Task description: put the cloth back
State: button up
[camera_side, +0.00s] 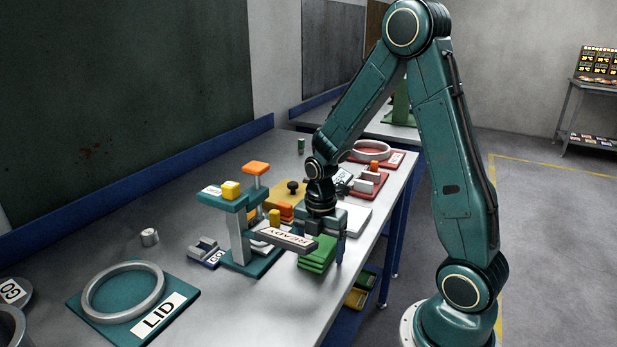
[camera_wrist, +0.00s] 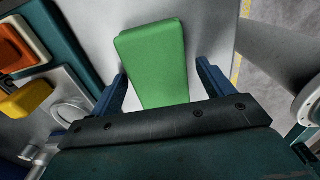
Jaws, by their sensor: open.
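The cloth appears as a green folded stack (camera_side: 316,256) on the metal table near its right edge. In the wrist view the green cloth (camera_wrist: 155,55) lies flat between the two blue fingers, its near end hidden by my gripper's body. My gripper (camera_side: 328,246) points down over the stack. In the wrist view my gripper (camera_wrist: 162,78) is open, one finger on each side of the cloth, with small gaps visible. Whether the fingertips reach down to the table is hard to tell.
A teal stand (camera_side: 238,215) with a yellow knob and a READY arm (camera_side: 288,238) stands just left of my gripper. A LID board with a ring (camera_side: 125,290) is at front left. A red tray (camera_side: 372,183) sits behind. A blue lower shelf holds coloured items (camera_side: 356,298).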

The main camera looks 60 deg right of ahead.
aim_at(320, 246)
jog(key=shift+r, duration=0.2)
notch_tip(320, 246, up, 12)
dwell(0.7)
dwell(0.5)
jog(key=s+a+r+m+t, duration=0.2)
jog(key=s+a+r+m, duration=0.2)
jog(key=m, duration=0.5)
jog(key=s+a+r+m+t, duration=0.3)
jog(key=s+a+m, duration=0.3)
jog(key=s+m, duration=0.2)
jog(key=shift+s+a+r+m+t, duration=0.3)
jog(key=shift+r+m, duration=0.2)
jog(key=shift+r, duration=0.35)
